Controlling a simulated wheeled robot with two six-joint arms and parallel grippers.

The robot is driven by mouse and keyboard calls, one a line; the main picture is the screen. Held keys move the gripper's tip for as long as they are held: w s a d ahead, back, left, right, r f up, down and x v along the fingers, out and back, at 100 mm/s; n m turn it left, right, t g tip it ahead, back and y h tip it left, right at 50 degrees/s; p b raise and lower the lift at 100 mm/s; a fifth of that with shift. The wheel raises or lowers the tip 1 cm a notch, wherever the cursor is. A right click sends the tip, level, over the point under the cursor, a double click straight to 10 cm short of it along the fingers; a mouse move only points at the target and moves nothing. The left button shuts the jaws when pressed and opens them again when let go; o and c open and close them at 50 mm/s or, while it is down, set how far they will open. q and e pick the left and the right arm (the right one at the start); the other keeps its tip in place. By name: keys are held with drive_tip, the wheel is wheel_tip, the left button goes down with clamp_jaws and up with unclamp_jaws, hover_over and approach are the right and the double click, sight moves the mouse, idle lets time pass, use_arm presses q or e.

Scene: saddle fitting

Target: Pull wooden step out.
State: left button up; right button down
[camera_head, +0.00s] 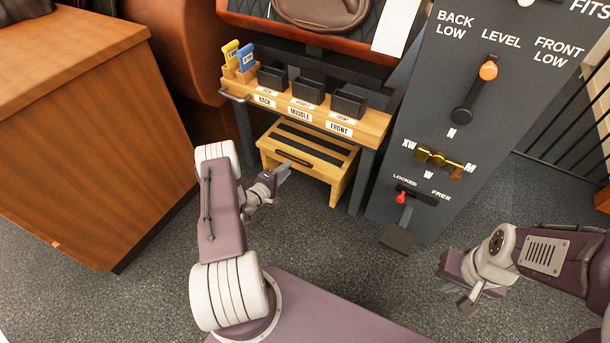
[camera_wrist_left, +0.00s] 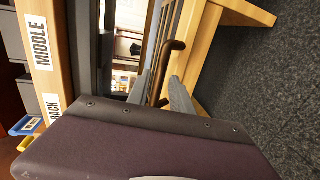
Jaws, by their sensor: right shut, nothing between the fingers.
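The wooden step (camera_head: 318,157) stands on the floor under the small wooden shelf. It is light wood with dark strips across its top and a dark handle (camera_head: 294,157) along its front. In the left wrist view the step (camera_wrist_left: 196,58) fills the upper middle, and its brown handle (camera_wrist_left: 168,60) runs down toward my left gripper (camera_wrist_left: 162,92). The left fingers are apart, with the handle's lower end seen between them; contact cannot be told. In the head view my left gripper (camera_head: 283,172) is just in front of the handle. My right gripper (camera_head: 467,300) is shut and empty, far right.
The shelf (camera_head: 372,118) above the step carries dark bins and blue and yellow tags. A dark panel (camera_head: 440,120) with levers stands right of the step, its foot (camera_head: 397,239) on the floor. A wooden cabinet (camera_head: 95,150) is at left. Carpet before the step is partly clear.

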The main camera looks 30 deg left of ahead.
sight(291, 159)
use_arm(q)
drive_tip(key=w+b, duration=0.2)
drive_tip(key=w+a+f+b, duration=0.1)
drive_tip(key=w+b, duration=0.1)
drive_tip(key=w+f+b, duration=0.1)
drive_tip(key=w, duration=0.2)
drive_tip(key=shift+a+f+b, duration=0.15)
drive_tip(key=shift+f+b, duration=0.05)
drive_tip(key=shift+b, duration=0.2)
drive_tip(key=shift+w, duration=0.4)
drive_tip(key=shift+w+r+y, duration=0.15)
drive_tip(key=shift+y, duration=0.15)
clamp_jaws()
idle(0.5)
